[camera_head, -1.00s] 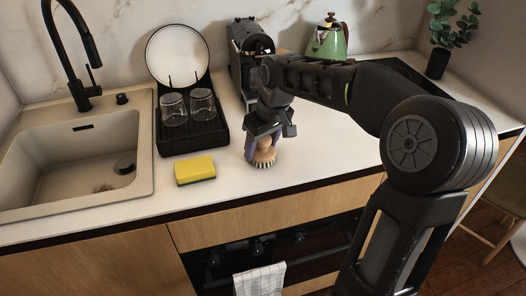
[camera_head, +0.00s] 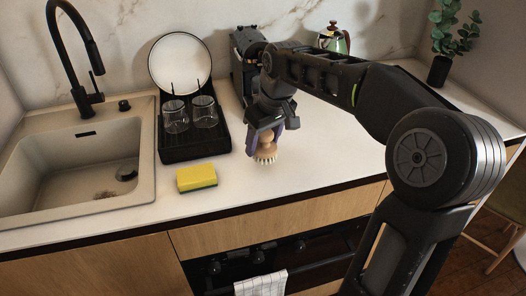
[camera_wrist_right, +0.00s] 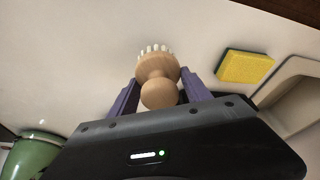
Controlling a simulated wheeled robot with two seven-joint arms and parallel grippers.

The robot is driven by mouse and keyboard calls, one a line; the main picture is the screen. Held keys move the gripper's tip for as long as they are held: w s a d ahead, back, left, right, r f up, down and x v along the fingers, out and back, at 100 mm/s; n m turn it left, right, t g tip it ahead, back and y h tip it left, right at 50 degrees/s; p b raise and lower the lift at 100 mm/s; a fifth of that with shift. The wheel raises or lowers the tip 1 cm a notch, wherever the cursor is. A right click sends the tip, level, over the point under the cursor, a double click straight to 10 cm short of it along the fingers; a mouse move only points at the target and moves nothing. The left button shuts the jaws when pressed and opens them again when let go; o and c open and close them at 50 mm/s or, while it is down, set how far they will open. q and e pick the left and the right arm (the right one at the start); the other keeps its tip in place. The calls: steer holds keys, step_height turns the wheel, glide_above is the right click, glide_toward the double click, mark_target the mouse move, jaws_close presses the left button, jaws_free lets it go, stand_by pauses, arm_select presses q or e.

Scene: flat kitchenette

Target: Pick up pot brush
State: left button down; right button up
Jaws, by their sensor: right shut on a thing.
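The pot brush (camera_head: 267,152) has a round wooden knob and pale bristles. In the head view it is over the counter right of the dish rack, bristles facing down. My right gripper (camera_head: 266,137) is shut on its wooden knob from above. In the right wrist view the brush (camera_wrist_right: 157,68) sits between the two purple fingers of my right gripper (camera_wrist_right: 161,90), with the bristles at the far end. I cannot tell for sure whether the bristles clear the counter. My left gripper is not in view.
A yellow-green sponge (camera_head: 197,178) lies left of the brush. The black dish rack (camera_head: 193,149) holds a plate and two glasses. The sink (camera_head: 75,170) is at far left. A green kettle (camera_head: 333,40) stands behind my right arm. The counter front around the brush is clear.

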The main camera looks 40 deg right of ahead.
step_height(320, 180, up, 6)
stand_by(0.6)
